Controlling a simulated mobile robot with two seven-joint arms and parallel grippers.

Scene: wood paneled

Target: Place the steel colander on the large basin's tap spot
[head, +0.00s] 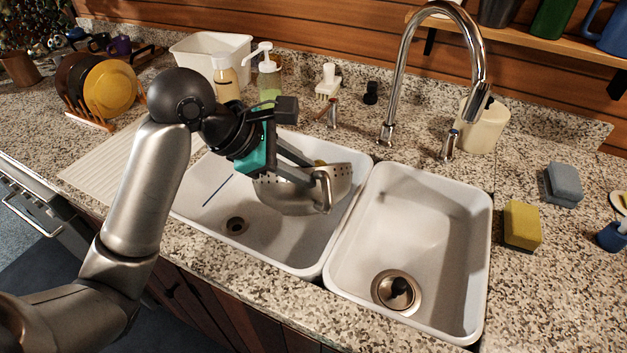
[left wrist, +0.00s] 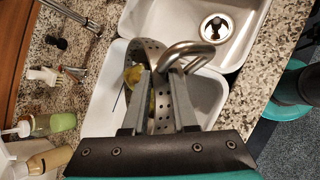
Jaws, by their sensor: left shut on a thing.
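The steel colander (head: 292,196) is a perforated metal bowl with a loop handle. It hangs tilted over the left basin (head: 190,208). My left gripper (head: 312,174) is shut on the colander's wall near the handle. In the left wrist view the colander (left wrist: 162,119) shows edge-on between the fingers, with its handle (left wrist: 192,52) beyond them. The curved chrome tap (head: 401,72) rises behind the basins, and its spout reaches over toward the right basin (head: 420,215). The right basin is empty, with a drain at the bottom. My right gripper is not in view.
A yellow thing (left wrist: 134,75) shows partly behind the colander. Pump bottles (head: 268,78), a white tub (head: 205,50) and a plate rack (head: 100,90) stand behind and left. A yellow sponge (head: 522,225) and a grey sponge (head: 563,184) lie right of the basins.

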